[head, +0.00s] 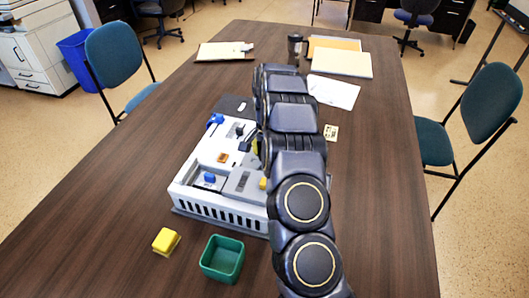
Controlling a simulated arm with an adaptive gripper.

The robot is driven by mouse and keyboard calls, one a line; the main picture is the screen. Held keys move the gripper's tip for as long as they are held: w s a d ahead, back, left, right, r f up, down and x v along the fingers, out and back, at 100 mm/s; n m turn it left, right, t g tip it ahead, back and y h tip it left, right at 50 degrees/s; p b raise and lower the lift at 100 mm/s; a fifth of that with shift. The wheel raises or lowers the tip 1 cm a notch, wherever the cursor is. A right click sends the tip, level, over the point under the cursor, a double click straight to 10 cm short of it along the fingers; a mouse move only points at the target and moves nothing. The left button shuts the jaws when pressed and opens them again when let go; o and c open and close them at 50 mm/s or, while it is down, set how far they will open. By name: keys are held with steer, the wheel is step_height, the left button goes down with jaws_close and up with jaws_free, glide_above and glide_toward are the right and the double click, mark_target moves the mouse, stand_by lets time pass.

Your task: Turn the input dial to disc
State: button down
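A white and grey panel box (184,186) with a slotted front lies on the table. Its top carries a blue knob (215,119) at the back left, a small dark knob (238,130), an orange piece (222,158), a blue piece (209,178) near the front and a yellow piece (263,184) at the right. I cannot tell which of these is the input dial, and no labels are readable. My arm reaches over the right side of the box and hides part of it. My gripper (248,143) is mostly hidden by the arm, low over the box; its fingers are not clear.
A yellow block (166,241) and an open green bin (223,259) stand in front of the box. Folders (340,62), a sheet of paper (334,92), a dark cup (295,49) and a small card (331,132) lie farther back. The table's left side is clear.

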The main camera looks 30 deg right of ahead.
steer(key=shift+f, duration=0.1)
steer(key=c, duration=0.6)
jaws_free()
steer(key=shift+c, duration=0.2)
step_height(320, 180, up, 12)
